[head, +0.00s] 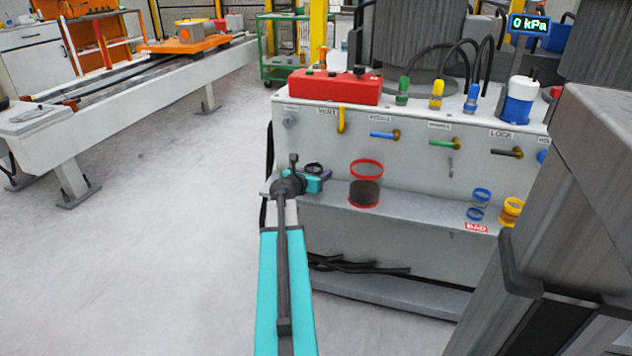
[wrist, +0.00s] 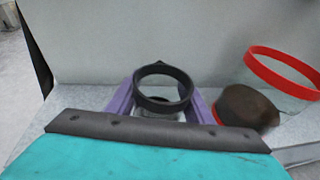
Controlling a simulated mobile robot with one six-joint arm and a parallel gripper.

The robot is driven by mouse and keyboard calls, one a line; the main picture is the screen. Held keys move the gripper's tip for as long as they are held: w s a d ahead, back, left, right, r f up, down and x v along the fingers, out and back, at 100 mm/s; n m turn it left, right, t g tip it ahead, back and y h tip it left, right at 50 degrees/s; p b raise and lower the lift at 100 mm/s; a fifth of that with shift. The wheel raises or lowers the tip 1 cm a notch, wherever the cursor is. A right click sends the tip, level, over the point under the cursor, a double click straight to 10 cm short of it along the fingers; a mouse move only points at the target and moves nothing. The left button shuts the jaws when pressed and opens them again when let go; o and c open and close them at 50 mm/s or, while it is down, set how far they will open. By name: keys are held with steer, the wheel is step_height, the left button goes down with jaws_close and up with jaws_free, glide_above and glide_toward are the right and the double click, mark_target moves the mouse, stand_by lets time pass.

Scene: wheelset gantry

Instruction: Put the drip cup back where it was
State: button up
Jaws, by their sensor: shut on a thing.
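The drip cup appears to be the small cup with a black rim (wrist: 163,86), held between the purple fingers of my gripper (wrist: 162,104) in the wrist view. My gripper is shut on it. The cup stands upright, and its lower part is mostly hidden by the gripper body. In the head view the black-rimmed cup (head: 314,168) is at the left end of the grey shelf (head: 420,212), with my gripper (head: 318,178) around it. I cannot tell whether the cup touches the shelf.
A red-rimmed clear jar with dark contents (head: 366,185) stands close on the right. Valve handles (head: 384,134) stick out of the panel above. Open floor lies left.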

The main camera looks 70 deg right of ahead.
steer(key=shift+w+d, duration=0.35)
steer(key=shift+d, duration=0.2)
steer(key=shift+w+d+f, duration=0.15)
steer(key=shift+w+d, duration=0.05)
steer(key=shift+d, duration=0.2)
step_height(320, 180, down, 4)
steer(key=b, duration=0.4)
steer(key=shift+r+b, duration=0.25)
steer(key=shift+b, duration=0.15)
steer(key=shift+f, duration=0.15)
steer(key=o, duration=1.1)
steer(key=shift+o, duration=0.2)
